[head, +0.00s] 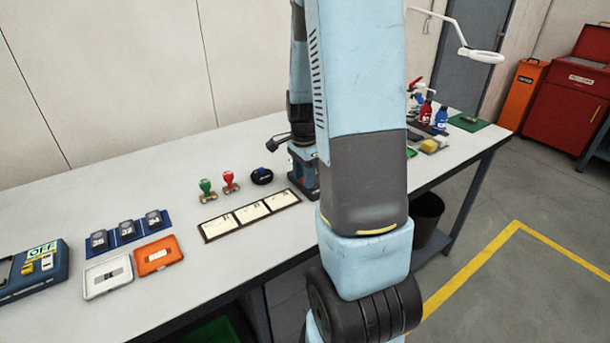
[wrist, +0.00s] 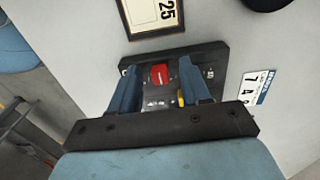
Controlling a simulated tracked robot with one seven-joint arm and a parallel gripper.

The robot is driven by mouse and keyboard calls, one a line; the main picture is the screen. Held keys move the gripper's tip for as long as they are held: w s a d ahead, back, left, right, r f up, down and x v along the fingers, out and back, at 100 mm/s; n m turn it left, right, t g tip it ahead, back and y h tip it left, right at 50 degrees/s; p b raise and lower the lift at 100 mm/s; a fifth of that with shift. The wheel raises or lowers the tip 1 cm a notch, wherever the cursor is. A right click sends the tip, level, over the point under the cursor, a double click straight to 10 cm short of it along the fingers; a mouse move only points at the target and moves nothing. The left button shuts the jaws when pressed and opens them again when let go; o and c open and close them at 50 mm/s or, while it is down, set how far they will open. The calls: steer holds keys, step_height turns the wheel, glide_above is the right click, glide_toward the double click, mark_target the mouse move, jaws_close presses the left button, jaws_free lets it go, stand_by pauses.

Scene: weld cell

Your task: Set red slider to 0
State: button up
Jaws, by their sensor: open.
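In the wrist view, a red slider knob (wrist: 159,74) sits on a dark panel (wrist: 214,54). My gripper (wrist: 157,76) is open, with its two blue fingers on either side of the knob, apart from it at left and right. A small yellow piece (wrist: 181,98) shows beside the right finger, and small white marks on the panel are too small to read. The lower part of the panel is hidden by the gripper. In the head view my arm covers the middle, and the red slider cannot be made out.
A framed card reading 25 (wrist: 152,12) lies just beyond the panel, and a white number plate (wrist: 257,88) lies to its right. In the head view, a green stamp (head: 206,188), a red stamp (head: 230,182) and a three-card frame (head: 251,215) stand left of my arm.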

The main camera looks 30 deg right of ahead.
steer(key=shift+f, duration=0.15)
jaws_close()
stand_by(0.4)
